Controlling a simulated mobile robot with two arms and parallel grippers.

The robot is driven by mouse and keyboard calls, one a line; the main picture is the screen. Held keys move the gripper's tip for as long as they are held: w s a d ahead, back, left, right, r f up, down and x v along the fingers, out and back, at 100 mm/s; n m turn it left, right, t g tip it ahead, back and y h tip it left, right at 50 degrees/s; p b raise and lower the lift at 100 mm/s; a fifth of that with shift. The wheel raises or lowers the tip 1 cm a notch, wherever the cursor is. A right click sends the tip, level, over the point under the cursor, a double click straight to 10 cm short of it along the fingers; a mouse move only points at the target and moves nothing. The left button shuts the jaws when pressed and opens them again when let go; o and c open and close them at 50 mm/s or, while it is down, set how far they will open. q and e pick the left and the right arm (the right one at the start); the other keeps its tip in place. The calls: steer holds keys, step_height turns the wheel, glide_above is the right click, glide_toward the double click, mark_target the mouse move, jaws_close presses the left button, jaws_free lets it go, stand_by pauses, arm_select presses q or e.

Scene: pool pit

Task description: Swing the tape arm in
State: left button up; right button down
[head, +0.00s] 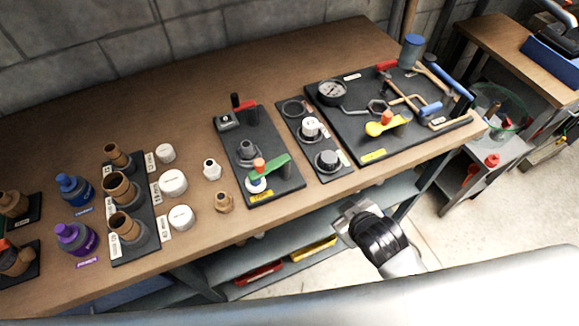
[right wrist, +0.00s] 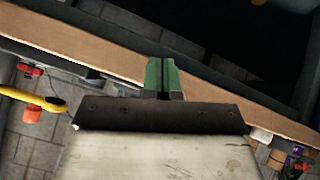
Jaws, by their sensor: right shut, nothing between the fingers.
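A green arm (head: 274,166) with an orange knob (head: 259,164) lies over the front of a narrow black board (head: 283,187). A white disc (head: 257,185) sits under its left end. A yellow arm (head: 376,128) with an orange knob lies on the larger black board to the right. Small labels are unreadable, so I cannot confirm which is the tape arm. My right gripper (head: 357,211) is in front of the bench edge, to the right of the green arm and apart from it. In the right wrist view its fingers (right wrist: 163,78) are shut and empty. My left gripper is not in view.
The wooden bench (head: 320,45) carries brown fittings, white caps (head: 173,183), and blue and purple bottles (head: 75,238) at left. The large board (head: 350,126) has a gauge (head: 332,92) and pipework. A lower shelf (head: 232,265) holds red and yellow items. The bench's back is clear.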

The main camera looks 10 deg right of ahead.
mark_target(269, 169)
steer(key=w+a+r+n+t+y, duration=0.1)
steer(key=r+n, duration=0.1)
steer(key=r, duration=0.1)
steer(key=w+a+r+n+t+y, duration=0.1)
steer(key=w+r+n+t+y, duration=0.1)
steer(key=r, duration=0.2)
steer(key=w+a+r+n+t+y, duration=0.1)
steer(key=a+r+n, duration=0.1)
steer(key=r, duration=0.2)
steer(key=shift+w+n+t+y, duration=0.3)
steer(key=shift+w+n+t, duration=0.1)
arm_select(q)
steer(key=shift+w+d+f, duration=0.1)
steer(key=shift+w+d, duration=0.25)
arm_select(e)
steer(key=s+n+g+y, duration=0.1)
steer(key=n+g+y, duration=0.2)
steer(key=n, duration=0.4)
steer(key=s+r+n+g+y, duration=0.1)
steer(key=s+n+g+y, duration=0.1)
steer(key=n+g+y, duration=0.2)
steer(key=s+d+r+n+g+y, duration=0.1)
steer(key=n+g+y, duration=0.2)
steer(key=n, duration=0.6)
steer(key=shift+s+d+n+g+y, duration=0.1)
steer(key=shift+s+n+g+y, duration=0.2)
steer(key=shift+y, duration=0.5)
